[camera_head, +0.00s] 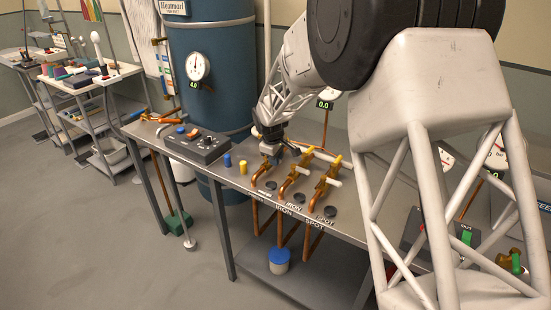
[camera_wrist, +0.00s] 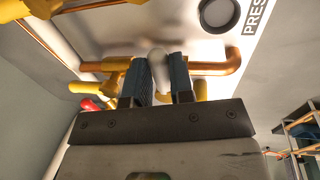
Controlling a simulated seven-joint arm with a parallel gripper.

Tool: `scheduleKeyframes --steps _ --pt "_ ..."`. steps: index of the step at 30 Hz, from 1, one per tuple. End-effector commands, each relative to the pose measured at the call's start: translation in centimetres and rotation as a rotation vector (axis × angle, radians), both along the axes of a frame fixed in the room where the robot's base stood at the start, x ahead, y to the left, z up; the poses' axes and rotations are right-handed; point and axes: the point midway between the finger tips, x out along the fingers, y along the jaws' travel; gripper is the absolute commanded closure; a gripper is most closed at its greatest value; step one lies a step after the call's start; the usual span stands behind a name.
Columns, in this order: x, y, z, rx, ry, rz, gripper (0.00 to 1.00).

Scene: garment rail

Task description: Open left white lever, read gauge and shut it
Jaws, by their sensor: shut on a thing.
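In the head view that lever is mostly hidden by my gripper. A round white gauge (camera_head: 198,67) on the blue boiler has a display reading 4.0. A gauge behind my arm has a display (camera_head: 325,104) reading 0.0; its dial is partly hidden. Another gauge (camera_head: 497,150) at the right also shows 0.0.
A grey control box (camera_head: 200,146) and blue and yellow cylinders stand to the left. The blue boiler (camera_head: 225,50) rises behind. My arm hides much of the right.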

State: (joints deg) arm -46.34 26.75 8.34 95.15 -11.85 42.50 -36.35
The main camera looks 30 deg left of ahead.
Motion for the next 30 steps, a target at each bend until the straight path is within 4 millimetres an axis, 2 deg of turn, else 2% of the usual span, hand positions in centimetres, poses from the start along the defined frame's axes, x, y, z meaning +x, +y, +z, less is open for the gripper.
scheduleKeyframes --steps 2,3,7,20,30 --pt "0.1 0.0 0.1 0.001 -0.001 0.000 1.00" --pt "0.1 0.0 0.1 0.001 -0.001 -0.001 0.77" --pt "0.1 0.0 0.1 0.001 -0.001 -0.001 0.57" --pt "0.0 0.0 0.4 0.001 -0.002 -0.001 0.56" --pt "-0.7 0.0 3.8 0.002 -0.002 -0.001 0.56"
